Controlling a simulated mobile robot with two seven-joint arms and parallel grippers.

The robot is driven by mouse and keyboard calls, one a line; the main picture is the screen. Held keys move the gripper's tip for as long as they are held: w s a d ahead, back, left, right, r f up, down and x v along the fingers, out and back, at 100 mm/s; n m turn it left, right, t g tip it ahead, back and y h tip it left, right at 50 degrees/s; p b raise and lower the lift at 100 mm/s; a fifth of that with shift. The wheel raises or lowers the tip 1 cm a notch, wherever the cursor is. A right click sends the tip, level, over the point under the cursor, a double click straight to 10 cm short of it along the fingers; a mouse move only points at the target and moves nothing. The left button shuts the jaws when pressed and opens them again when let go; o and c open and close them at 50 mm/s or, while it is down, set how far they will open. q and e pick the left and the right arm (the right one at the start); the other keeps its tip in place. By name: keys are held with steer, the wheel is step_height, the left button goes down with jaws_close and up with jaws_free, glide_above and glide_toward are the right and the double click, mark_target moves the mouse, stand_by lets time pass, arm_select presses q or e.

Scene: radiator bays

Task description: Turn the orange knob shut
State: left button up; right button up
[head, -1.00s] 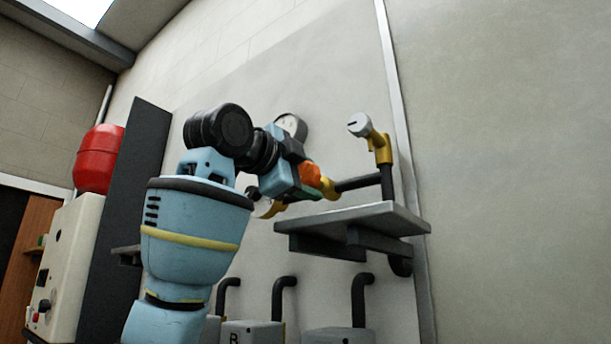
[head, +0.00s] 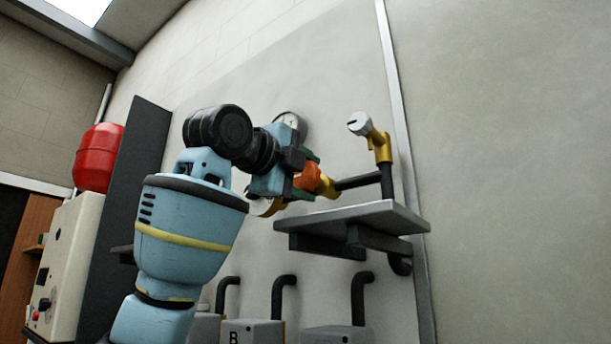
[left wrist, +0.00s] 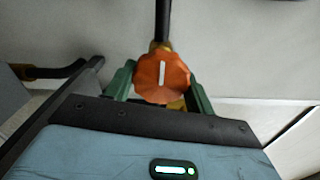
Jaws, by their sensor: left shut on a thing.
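The orange knob (head: 307,178) sits on a brass valve body (head: 327,187) on a dark pipe in front of the wall. In the left wrist view the knob (left wrist: 162,77) faces the camera, and its white mark runs nearly upright, along the line of the pipe. My left gripper (head: 303,177) is shut on the knob. Its green fingers lie on either side of the knob in the left wrist view (left wrist: 160,84). The gripper hides part of the knob in the head view. My right gripper is not in view.
A grey shelf (head: 350,218) juts out just below the valve. A round gauge (head: 291,122) is behind my gripper. A dark upright panel (head: 128,215) stands at left.

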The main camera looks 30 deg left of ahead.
arm_select(q)
steer(key=o, duration=1)
steer(key=s, duration=0.7)
steer(key=shift+s+a, duration=0.25)
steer(key=shift+s, duration=0.1)
steer(key=shift+f, duration=0.1)
